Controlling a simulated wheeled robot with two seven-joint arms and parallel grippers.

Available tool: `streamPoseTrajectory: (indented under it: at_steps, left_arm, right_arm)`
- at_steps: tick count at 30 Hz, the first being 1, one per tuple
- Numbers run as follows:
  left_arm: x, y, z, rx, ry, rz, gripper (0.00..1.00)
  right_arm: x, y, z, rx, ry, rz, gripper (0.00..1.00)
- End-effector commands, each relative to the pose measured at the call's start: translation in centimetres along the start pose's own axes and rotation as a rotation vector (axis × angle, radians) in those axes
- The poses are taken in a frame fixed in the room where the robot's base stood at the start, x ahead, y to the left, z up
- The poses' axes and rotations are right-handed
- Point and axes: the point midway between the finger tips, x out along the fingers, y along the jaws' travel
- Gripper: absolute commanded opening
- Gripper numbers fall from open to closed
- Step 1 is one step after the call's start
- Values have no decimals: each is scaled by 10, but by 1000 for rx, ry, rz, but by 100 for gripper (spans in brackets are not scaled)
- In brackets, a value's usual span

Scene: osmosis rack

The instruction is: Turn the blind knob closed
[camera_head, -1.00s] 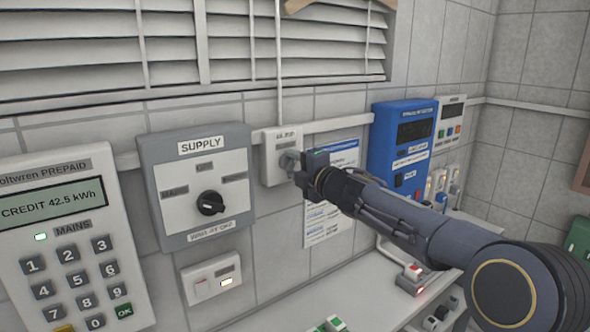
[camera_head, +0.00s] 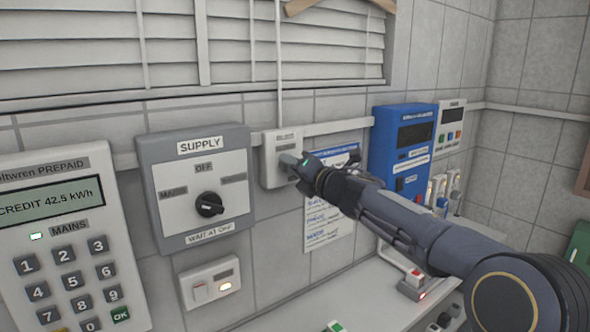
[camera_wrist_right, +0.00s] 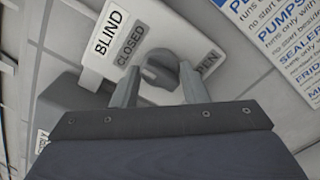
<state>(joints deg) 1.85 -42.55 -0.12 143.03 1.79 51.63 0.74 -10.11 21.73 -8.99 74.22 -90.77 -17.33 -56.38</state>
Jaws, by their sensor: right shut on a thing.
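The blind knob (camera_wrist_right: 160,68) is a round grey knob on a white wall box (camera_head: 270,172). In the right wrist view the box carries the labels BLIND, CLOSED and a partly covered OPEN (camera_wrist_right: 206,64). My right gripper (camera_wrist_right: 158,84) has one finger on each side of the knob and is shut on it. In the head view this gripper (camera_head: 291,163) reaches in from the right and hides most of the knob. I cannot tell exactly which label the knob points to. The window blind (camera_head: 80,45) hangs above with its slats visible. My left gripper is not in view.
The supply switch box (camera_head: 160,215) is left of the blind box, with a prepaid meter (camera_head: 75,245) farther left. A small rocker switch (camera_head: 205,284) sits below. A blue unit (camera_head: 385,150) and a printed sheet (camera_head: 325,232) are to the right. A counter runs underneath.

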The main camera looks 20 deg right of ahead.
Motion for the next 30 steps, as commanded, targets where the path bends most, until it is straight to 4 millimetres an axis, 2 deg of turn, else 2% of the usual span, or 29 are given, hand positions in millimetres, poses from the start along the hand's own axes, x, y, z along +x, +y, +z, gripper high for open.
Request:
streamPoseTrajectory:
  at_steps: [12, 13, 18, 26, 30]
  left_arm:
    - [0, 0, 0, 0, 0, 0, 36]
    - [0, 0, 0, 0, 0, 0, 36]
    - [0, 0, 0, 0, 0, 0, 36]
    - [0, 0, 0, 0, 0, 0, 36]
    - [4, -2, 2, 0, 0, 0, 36]
  right_arm:
    - [0, -2, -2, -11, 4, -3, 17]
    - [0, -2, -2, -11, 4, -3, 41]
    - [0, -1, -2, -10, 3, -2, 62]
    - [-1, -1, -1, -9, 1, -1, 62]
    - [-13, -1, 0, -9, -1, 0, 62]
